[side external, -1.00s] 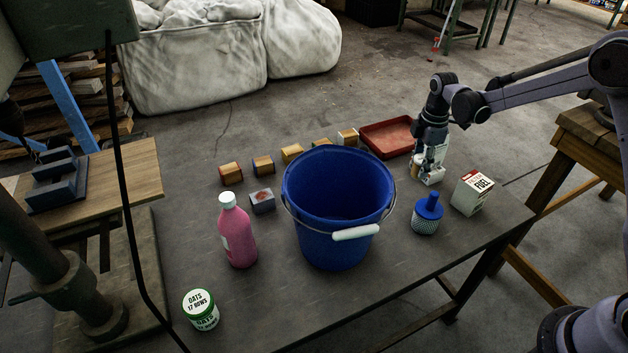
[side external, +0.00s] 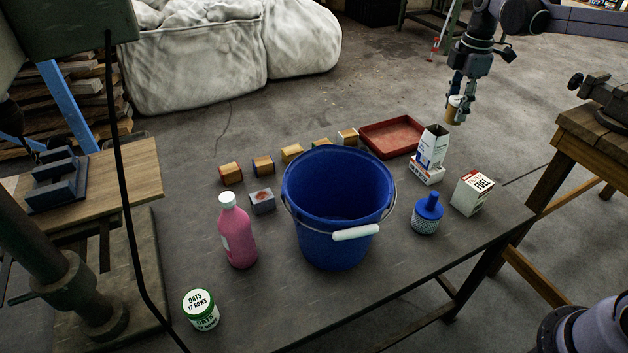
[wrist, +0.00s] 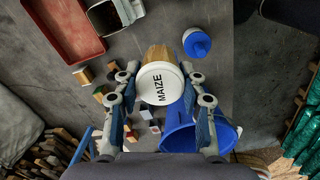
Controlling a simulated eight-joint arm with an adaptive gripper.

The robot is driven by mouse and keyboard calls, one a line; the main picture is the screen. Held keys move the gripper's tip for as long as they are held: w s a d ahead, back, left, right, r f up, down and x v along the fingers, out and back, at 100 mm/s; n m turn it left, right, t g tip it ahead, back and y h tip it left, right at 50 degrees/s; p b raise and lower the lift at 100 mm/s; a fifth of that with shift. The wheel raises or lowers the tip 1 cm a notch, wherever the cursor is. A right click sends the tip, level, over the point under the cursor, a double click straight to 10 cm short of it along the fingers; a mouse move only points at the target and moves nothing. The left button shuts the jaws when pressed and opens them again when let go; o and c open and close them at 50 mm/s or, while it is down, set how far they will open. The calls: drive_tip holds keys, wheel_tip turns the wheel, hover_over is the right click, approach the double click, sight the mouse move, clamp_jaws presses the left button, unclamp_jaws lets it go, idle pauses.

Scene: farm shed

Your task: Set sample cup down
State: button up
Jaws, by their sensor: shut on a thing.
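The sample cup (side external: 453,108), tan-sided with a white lid reading MAIZE, is held between the fingers of my gripper (side external: 460,114). It hangs in the air above and behind the white carton, clear of the table. In the wrist view the cup's lid (wrist: 160,84) faces the camera, with both fingers beside it and part of its tan side showing above. My gripper is shut on the cup.
The table (side external: 270,315) holds a blue bucket (side external: 335,236), red tray (side external: 394,151), white carton (side external: 432,148), fuel box (side external: 470,194), blue-topped bottle (side external: 427,214), pink bottle (side external: 237,234), oats tub (side external: 201,310) and several small blocks. The front middle is bare.

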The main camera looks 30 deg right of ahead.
sight(454, 99)
drive_tip(key=r, duration=0.1)
drive_tip(key=a+r, duration=0.1)
drive_tip(key=r, duration=0.1)
drive_tip(key=shift+w+a, duration=0.1)
drive_tip(key=shift+w, duration=0.1)
drive_tip(key=w+a+n, duration=0.1)
drive_tip(key=a+n, duration=0.4)
drive_tip(key=a, duration=2.3)
drive_tip(key=s+a+n, duration=0.3)
drive_tip(key=s+a, duration=0.4)
drive_tip(key=a, duration=0.5)
drive_tip(key=s+a+n, duration=0.3)
drive_tip(key=s+a, duration=0.4)
drive_tip(key=a, duration=0.6)
drive_tip(key=f, duration=1.9)
drive_tip(key=w+f, duration=0.1)
drive_tip(key=f, duration=0.9)
drive_tip(key=shift+d, duration=0.25)
drive_tip(key=shift+f, duration=0.1)
drive_tip(key=o, duration=1.2)
drive_tip(key=shift+c, duration=0.2)
